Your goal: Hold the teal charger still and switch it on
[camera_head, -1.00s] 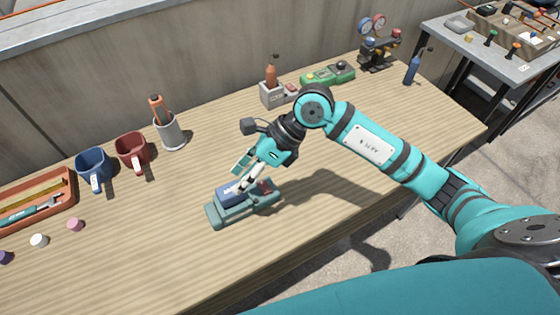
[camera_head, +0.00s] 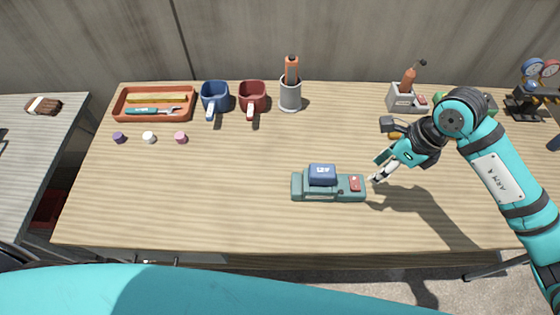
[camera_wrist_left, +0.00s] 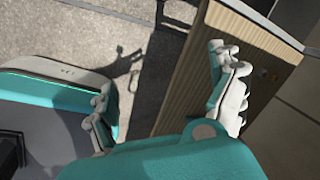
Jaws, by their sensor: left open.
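The teal charger (camera_head: 316,192) lies on the wooden table, with a dark blue battery block (camera_head: 322,174) on top. A red switch (camera_head: 356,182) is on its right end. My right gripper (camera_head: 375,176) is just right of and apparently above that end; I see no clear contact, and its finger gap is not clear. My left gripper (camera_wrist_left: 163,75) shows only in the left wrist view, fingers wide apart and nothing between them. The charger is not recognisable in that view.
An orange tray (camera_head: 119,113) with tools, a blue mug (camera_head: 215,98), a red mug (camera_head: 252,97) and a grey cup (camera_head: 290,96) line the back. Small purple, white and pink caps sit at left. A grey holder (camera_head: 402,98) is back right. The table left of the charger is clear.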

